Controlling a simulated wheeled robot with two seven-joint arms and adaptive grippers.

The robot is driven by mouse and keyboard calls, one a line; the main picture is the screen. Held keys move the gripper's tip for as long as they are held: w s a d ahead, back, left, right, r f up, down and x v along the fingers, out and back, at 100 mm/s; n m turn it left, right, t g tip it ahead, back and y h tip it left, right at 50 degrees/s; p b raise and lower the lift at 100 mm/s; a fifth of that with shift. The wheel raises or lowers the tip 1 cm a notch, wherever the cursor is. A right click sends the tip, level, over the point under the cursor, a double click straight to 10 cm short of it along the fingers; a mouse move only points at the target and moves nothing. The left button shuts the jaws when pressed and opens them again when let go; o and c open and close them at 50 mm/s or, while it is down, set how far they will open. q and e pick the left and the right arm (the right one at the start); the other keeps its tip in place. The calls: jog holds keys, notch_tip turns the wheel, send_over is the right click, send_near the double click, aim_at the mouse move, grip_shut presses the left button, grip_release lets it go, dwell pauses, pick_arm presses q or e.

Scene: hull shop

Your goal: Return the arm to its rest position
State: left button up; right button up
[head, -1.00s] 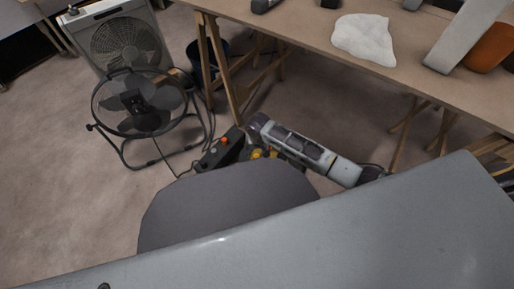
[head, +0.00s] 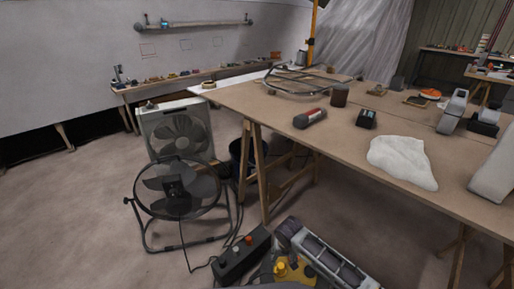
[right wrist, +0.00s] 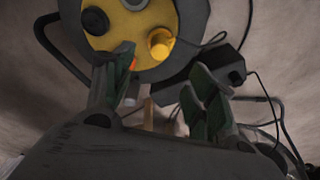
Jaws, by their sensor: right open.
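My right arm (head: 325,257) shows at the bottom of the head view, low between the bench and the floor fan, slanting down to the right. Its fingers cannot be made out clearly there. In the right wrist view, my right gripper (right wrist: 161,80) is open, with nothing between its dark green finger pads. Beyond the fingers is a round yellow-topped object (right wrist: 125,30) with dark and yellow knobs. It also shows in the head view (head: 283,270), partly hidden beside my arm. My left gripper is not in view.
A black control box (head: 241,257) with an orange button lies near my arm. A black floor fan (head: 176,190) and a white box fan (head: 178,130) stand at left. Floor at lower left is clear.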

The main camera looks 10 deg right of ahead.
jog(key=w+a+r+n+t+y, duration=0.1)
jog(key=w+a+r+n+t, duration=0.25)
jog(key=r, duration=0.35)
jog(key=w+a+r+n+t+y, duration=0.2)
jog(key=w+a+r+n, duration=0.15)
jog(key=w+r, duration=0.2)
notch_tip(320, 180, up, 11)
jog(key=s+n+t+y, duration=0.1)
jog(key=s+t+y, duration=0.1)
jog(key=t, duration=0.1)
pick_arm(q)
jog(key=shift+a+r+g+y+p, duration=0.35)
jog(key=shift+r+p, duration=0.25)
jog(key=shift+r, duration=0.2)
pick_arm(e)
jog(key=s+d+f+m+g, duration=0.2)
jog(key=s+f, duration=0.7)
jog(key=s, duration=0.4)
jog(key=s+d+f+m+g+h, duration=0.1)
jog(key=s+d+f+m+g, duration=0.1)
jog(key=s+f, duration=0.8)
jog(key=s+d+g, duration=0.1)
jog(key=s, duration=0.2)
jog(key=shift+d+f+m, duration=0.15)
jog(key=shift+d+m, duration=0.15)
